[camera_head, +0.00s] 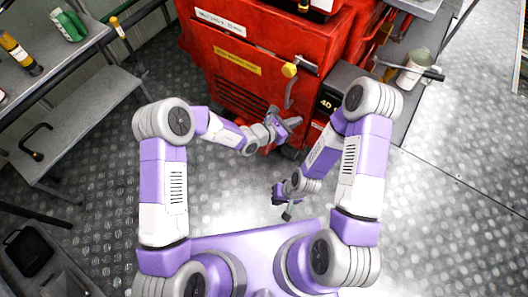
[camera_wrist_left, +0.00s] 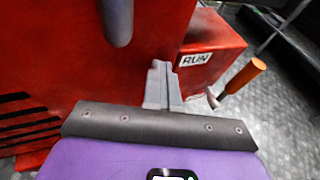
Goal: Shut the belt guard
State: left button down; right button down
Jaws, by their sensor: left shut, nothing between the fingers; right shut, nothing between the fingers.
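A large red machine (camera_head: 240,58) stands ahead of me, its front carrying a white label, a yellow label and dark louvre slots. I cannot tell which panel is the belt guard. A grey curved handle (camera_head: 289,95) hangs on the machine's front, and a grey rounded bar shows at the top of the left wrist view (camera_wrist_left: 117,20). My left gripper (camera_head: 292,123) is shut and empty, just below that handle and close to the red front; its fingers also show in the left wrist view (camera_wrist_left: 162,75). My right gripper (camera_head: 286,211) is shut and empty, low above the floor.
A red box with a RUN label (camera_wrist_left: 195,59) and an orange-handled lever (camera_wrist_left: 243,77) lie right of the left fingers. A grey bench (camera_head: 75,125) stands left, a pale bucket (camera_head: 412,70) right. The checker-plate floor is clear at right.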

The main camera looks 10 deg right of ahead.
pick_arm(q)
jog(key=shift+w+d+r, duration=0.15)
jog(key=shift+d+r, duration=0.2)
jog(key=shift+d, duration=0.05)
jog(key=s+a+r+p, duration=0.2)
jog(key=s+a+p, duration=0.2)
jog(key=s+a, duration=0.6)
jog(key=shift+r, duration=0.15)
jog(key=shift+s, duration=0.2)
